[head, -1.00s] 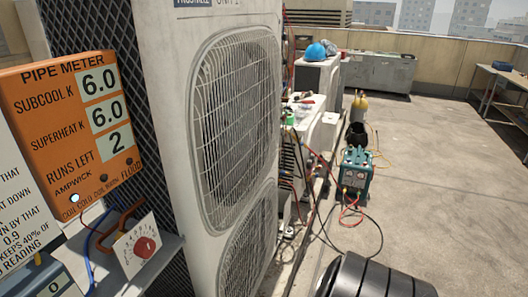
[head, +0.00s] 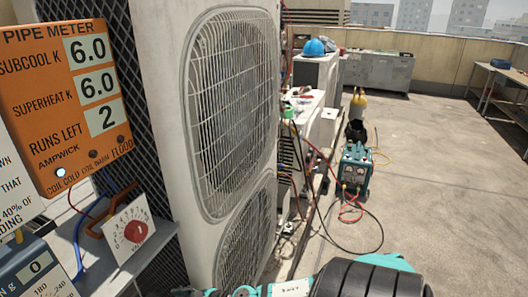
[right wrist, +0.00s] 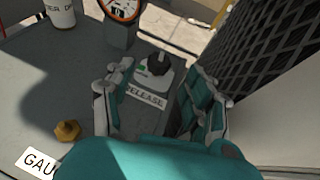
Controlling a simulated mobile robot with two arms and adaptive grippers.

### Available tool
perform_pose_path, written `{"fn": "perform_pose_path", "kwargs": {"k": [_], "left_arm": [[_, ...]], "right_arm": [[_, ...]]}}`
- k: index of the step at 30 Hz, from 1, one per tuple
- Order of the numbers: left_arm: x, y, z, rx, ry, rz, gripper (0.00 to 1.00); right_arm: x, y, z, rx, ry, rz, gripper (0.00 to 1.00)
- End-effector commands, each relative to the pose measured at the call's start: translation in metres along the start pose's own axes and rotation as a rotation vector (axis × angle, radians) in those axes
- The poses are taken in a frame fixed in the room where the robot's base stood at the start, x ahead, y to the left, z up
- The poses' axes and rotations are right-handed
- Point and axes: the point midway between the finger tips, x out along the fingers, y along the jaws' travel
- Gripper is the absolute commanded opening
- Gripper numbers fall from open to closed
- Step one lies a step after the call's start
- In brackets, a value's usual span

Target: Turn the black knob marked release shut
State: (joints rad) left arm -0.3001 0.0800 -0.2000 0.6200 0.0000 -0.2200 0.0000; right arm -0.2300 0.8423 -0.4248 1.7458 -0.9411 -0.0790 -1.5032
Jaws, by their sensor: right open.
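In the right wrist view the black knob (right wrist: 157,63) sits on a small light grey block with a green mark. A white label (right wrist: 146,95) reading RELEASE is on the near side of the block. My right gripper (right wrist: 157,72) is open, with one finger left of the block and one right of it. The fingers hold nothing, and I cannot tell whether either touches the block. The knob does not show in the head view, where part of my right arm fills the bottom edge. My left gripper is in no view.
In the right wrist view a round gauge (right wrist: 122,8), a white cup (right wrist: 60,14) and a brass fitting (right wrist: 68,131) surround the block. In the head view an orange pipe meter (head: 65,150) hangs left of the condenser (head: 160,100). A red dial (head: 137,231) stands below it.

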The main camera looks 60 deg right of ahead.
Motion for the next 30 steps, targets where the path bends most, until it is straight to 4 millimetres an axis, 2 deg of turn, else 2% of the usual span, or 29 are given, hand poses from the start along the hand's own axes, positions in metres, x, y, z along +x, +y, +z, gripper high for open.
{"fn": "perform_pose_path", "kwargs": {"k": [1, 6, 19, 23, 30], "left_arm": [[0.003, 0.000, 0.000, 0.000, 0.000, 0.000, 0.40], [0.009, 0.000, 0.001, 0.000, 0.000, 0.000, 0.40], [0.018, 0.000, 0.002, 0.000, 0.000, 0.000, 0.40], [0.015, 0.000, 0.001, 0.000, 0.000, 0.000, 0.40], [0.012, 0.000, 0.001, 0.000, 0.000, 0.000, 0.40]], "right_arm": [[-0.011, 0.000, -0.004, -0.001, 0.005, 0.001, 0.55], [-0.041, 0.001, -0.004, 0.001, 0.004, 0.000, 0.55], [-0.104, 0.001, -0.002, 0.003, 0.003, -0.002, 0.55], [-0.103, -0.014, -0.016, 0.103, 0.018, -0.048, 0.55], [-0.103, -0.040, -0.054, 0.339, 0.050, -0.144, 0.55]]}}
